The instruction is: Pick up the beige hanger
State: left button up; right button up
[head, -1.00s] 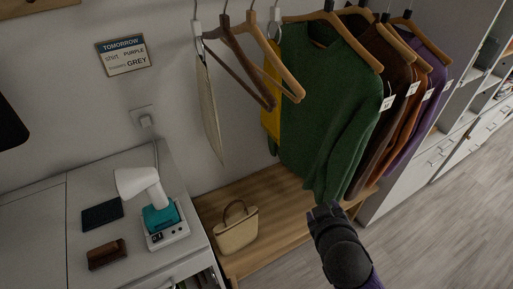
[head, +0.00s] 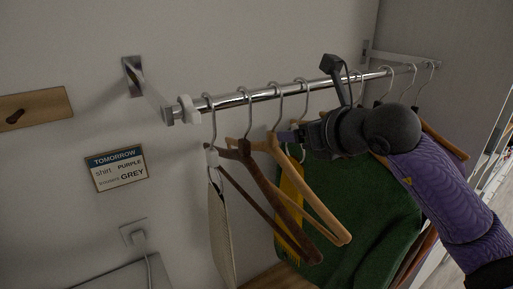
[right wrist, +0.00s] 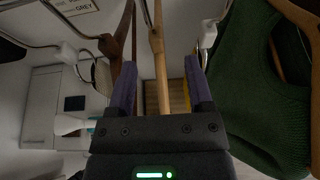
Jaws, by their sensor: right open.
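The beige hanger (head: 312,200) is light wood and hangs empty by its metal hook from the rail, between the dark brown hanger (head: 262,185) and the yellow garment. My right gripper (head: 293,136) is at the upper part of the beige hanger, just below the rail. In the right wrist view the beige hanger (right wrist: 160,62) runs between the two open fingers of my right gripper (right wrist: 160,82). Whether either finger touches it cannot be told. My left gripper is not in view.
The metal rail (head: 262,95) runs just above my right gripper. The dark brown hanger (right wrist: 122,45) is close on the left in the wrist view. The green sweater (head: 365,205) and yellow garment (head: 289,205) hang close to the right. A small sign (head: 117,168) is on the wall.

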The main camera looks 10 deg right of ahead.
aim_at(272, 136)
jog(key=p+x, duration=0.1)
jog(key=x, duration=0.2)
jog(key=shift+s+a+p, duration=0.1)
jog(key=shift+a+p, duration=0.15)
jog(key=shift+p, duration=0.15)
jog(key=p+x, duration=0.1)
jog(key=x, duration=0.4)
jog(key=shift+s+f+p, duration=0.1)
jog(key=shift+f+p, duration=0.2)
jog(key=shift+p, duration=0.05)
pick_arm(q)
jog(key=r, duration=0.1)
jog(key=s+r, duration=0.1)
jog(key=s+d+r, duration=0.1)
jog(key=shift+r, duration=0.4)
pick_arm(e)
jog(key=shift+d, duration=0.1)
jog(key=shift+c, duration=0.3)
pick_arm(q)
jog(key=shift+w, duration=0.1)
pick_arm(e)
grip_shut()
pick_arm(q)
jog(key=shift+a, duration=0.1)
